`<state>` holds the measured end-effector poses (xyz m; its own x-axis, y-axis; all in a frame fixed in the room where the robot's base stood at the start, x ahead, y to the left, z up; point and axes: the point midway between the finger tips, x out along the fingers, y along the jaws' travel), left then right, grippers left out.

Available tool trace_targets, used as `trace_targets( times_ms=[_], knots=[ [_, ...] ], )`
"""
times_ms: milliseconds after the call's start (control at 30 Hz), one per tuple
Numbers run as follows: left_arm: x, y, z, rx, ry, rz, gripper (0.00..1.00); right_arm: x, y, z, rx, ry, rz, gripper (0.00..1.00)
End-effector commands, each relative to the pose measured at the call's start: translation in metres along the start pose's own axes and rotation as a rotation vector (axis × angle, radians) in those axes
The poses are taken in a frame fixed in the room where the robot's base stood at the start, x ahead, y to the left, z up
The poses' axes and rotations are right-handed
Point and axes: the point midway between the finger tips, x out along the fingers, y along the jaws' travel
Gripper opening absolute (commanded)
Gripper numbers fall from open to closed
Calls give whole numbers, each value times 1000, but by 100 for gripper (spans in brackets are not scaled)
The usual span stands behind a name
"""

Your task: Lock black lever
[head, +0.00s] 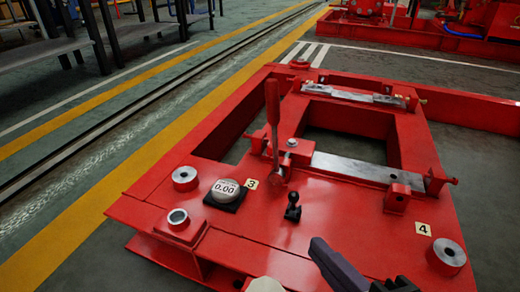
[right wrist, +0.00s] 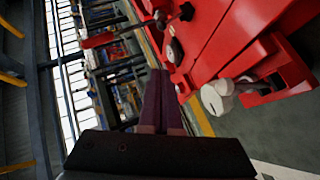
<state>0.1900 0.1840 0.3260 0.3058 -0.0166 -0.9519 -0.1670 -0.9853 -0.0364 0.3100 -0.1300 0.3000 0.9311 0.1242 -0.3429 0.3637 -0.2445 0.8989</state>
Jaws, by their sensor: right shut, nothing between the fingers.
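A small black lever (head: 293,207) with a rounded knob stands upright on the red pumpset frame (head: 330,215), right of the round gauge (head: 225,190) reading 0.00. A taller red-handled lever (head: 272,105) stands just behind it. My right gripper (head: 320,246) is in the lower middle of the head view, nearer the camera than the black lever and apart from it. Its dark fingers (right wrist: 160,80) are shut together and empty in the right wrist view. A dark knob (right wrist: 187,11) shows at the top there; I cannot tell for sure whether it is the black lever. My left gripper is not seen.
Metal cylinders (head: 185,178) and (head: 447,256) stick up from the frame near number tags 3 and 4. A steel bar (head: 355,167) crosses the frame behind the levers. Dark metal racks (head: 60,45) stand at the back left. Open floor lies left of the frame.

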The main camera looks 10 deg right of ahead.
Motion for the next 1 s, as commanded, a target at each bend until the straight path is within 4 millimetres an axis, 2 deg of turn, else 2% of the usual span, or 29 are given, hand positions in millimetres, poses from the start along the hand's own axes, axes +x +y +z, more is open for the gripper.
trace_targets(
  times_ms=[167,267,667,700,1000],
  knots=[
    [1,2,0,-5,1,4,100,8,0,0,1,1,1,0],
    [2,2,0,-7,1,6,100,21,0,0,-1,2,2,0],
    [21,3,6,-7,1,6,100,105,-1,1,0,-1,3,0],
    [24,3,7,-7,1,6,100,109,-2,8,-3,-2,2,0],
    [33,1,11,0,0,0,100,128,-1,28,0,0,0,0]
  ],
)
